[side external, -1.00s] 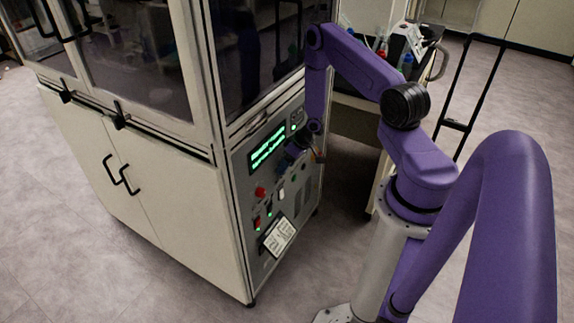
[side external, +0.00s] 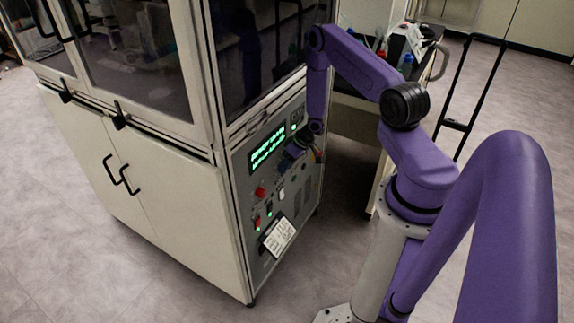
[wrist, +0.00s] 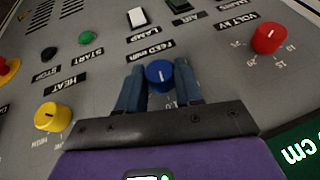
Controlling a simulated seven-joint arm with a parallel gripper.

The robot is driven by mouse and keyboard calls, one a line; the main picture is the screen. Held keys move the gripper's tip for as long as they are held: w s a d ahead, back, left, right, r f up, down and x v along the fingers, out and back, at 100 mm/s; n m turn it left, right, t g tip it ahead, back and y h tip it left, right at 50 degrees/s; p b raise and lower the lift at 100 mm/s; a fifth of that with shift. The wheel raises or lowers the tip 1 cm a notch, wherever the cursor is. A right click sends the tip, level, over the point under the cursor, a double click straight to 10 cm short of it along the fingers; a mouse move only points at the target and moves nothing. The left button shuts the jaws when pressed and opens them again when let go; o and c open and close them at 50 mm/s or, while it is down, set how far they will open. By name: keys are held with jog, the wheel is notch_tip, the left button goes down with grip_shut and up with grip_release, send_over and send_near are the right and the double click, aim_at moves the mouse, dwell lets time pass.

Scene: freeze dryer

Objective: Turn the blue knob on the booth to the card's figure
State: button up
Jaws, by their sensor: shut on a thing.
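The blue knob (wrist: 159,75) is on the grey panel of the booth (side external: 190,200), below a label that seems to read FEED in the wrist view. My gripper (wrist: 160,88) has one finger on each side of the knob and is shut on it. Some small scale marks show beside the knob, but the fingers cover part of them and its setting cannot be read. In the side external view my gripper (side external: 302,146) is at the panel and hides the knob. A white card (side external: 279,237) with dark print is low on the panel. Its figure is too small to read.
A red knob (wrist: 269,38) and a yellow knob (wrist: 47,117) flank the blue one. A green button (wrist: 86,38), a black button (wrist: 48,54) and a white switch (wrist: 136,17) are nearby. A lit green display (side external: 267,149) is beside my gripper.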

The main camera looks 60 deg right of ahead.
jog(key=shift+d+y, duration=0.1)
jog(key=shift+y, duration=0.2)
jog(key=shift+d+f+m+t+y, duration=0.2)
jog(key=shift+m+y, duration=0.2)
jog(key=shift+y, duration=1.2)
jog(key=shift+d+f+m+t+y, duration=0.15)
jog(key=shift+m+y, duration=0.25)
jog(key=shift+y, duration=1.2)
jog(key=shift+d+f+m+t+y, duration=0.2)
jog(key=shift+m+y, duration=0.2)
jog(key=shift+y, duration=1.5)
jog(key=o, duration=1)
jog(key=shift+o, duration=0.2)
jog(key=v, duration=1.2)
jog(key=shift+a, duration=0.1)
